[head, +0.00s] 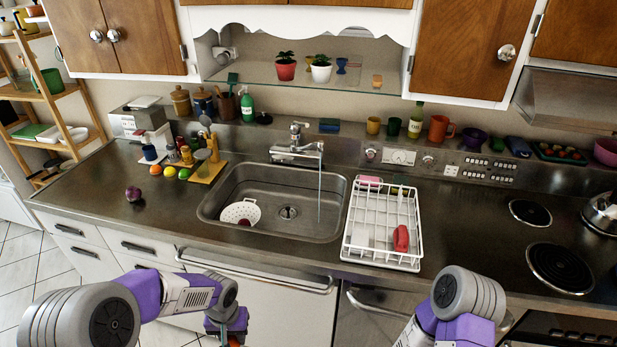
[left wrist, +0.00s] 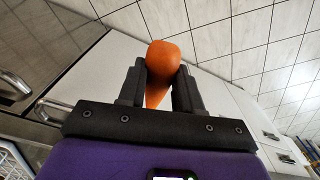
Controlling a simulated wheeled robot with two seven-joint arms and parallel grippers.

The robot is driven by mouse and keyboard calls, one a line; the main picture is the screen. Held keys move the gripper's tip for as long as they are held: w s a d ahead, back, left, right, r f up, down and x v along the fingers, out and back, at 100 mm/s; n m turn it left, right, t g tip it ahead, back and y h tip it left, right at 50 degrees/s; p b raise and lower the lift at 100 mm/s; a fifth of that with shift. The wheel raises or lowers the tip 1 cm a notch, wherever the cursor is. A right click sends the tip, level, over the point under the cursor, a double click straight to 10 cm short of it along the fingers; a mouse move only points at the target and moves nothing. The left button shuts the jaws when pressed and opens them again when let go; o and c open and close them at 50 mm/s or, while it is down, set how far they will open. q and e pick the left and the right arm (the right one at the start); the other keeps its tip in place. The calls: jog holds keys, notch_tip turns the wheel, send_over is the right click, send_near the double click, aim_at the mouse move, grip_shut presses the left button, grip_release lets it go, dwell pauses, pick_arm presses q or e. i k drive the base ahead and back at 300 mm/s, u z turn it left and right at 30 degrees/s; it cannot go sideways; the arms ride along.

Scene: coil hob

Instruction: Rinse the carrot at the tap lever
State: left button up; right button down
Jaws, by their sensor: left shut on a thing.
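My left gripper (left wrist: 159,90) is shut on an orange carrot (left wrist: 163,58) in the left wrist view, with the carrot's thick end above the fingers. In the head view the left gripper (head: 228,335) is low in front of the cabinets, below the counter edge, with only a bit of orange showing at the picture's bottom. The tap lever (head: 297,127) is on the tap behind the sink (head: 330,228). A thin stream of water (head: 320,190) falls from the spout into the basin. My right arm shows at the bottom right, but its gripper is out of view.
A white colander (head: 240,212) with something dark red sits in the sink's left part. A white dish rack (head: 384,262) with a red item (head: 401,238) stands right of the sink. A purple onion (head: 133,194) lies on the left counter.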

aim_at(301, 124)
jog(key=k, duration=0.4)
jog(key=u, duration=1.35)
jog(key=i, duration=1.05)
jog(key=z, duration=0.5)
